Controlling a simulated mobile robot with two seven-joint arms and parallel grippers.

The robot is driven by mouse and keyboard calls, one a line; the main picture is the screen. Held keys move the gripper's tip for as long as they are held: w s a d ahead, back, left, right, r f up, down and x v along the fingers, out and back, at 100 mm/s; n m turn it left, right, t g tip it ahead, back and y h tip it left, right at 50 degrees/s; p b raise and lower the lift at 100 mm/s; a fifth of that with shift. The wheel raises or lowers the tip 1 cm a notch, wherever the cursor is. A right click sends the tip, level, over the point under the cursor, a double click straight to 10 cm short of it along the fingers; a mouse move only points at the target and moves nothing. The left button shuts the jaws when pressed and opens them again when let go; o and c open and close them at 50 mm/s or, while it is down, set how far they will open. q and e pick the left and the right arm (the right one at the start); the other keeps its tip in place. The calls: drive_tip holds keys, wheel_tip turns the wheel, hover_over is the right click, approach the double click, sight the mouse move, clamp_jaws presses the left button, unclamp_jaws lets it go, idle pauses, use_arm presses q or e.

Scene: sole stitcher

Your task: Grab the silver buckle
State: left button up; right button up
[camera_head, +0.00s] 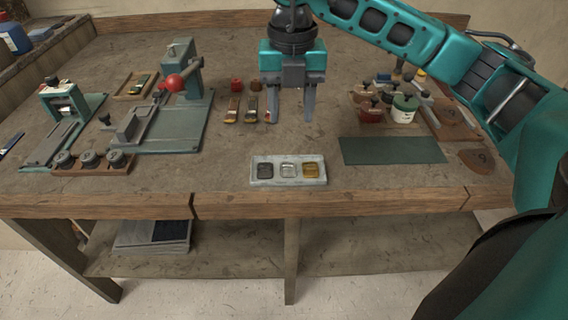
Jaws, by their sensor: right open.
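A pale tray (258,181) lies near the front edge of the workbench. It holds a row of buckles: a dark one (265,170) on the left, the silver buckle (288,170) in the middle and a gold one (310,170) on the right. My right gripper (290,117) points down over the bench, farther back than the tray. Its two fingers are apart with nothing between them. It does not touch the buckles. My left gripper is not in view.
A dark green mat (392,150) lies right of the tray. Pots, including a white one (404,108) and a red one (370,112), stand behind it. A press with a red knob (173,83) stands at the left. Small brushes (232,110) lie left of my gripper. The bench between gripper and tray is clear.

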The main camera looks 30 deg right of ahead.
hover_over(289, 166)
drive_tip(key=f, duration=0.6)
drive_tip(key=shift+d, duration=0.2)
wheel_tip(289, 166, down, 6)
drive_tip(key=shift+w+a+r+b, duration=0.15)
drive_tip(key=shift+b, duration=0.15)
drive_tip(key=shift+s+a+f, duration=0.1)
drive_tip(key=shift+s+f, duration=0.15)
drive_tip(key=shift+f, duration=0.25)
drive_tip(key=shift+w+f, duration=0.1)
drive_tip(key=c, duration=0.9)
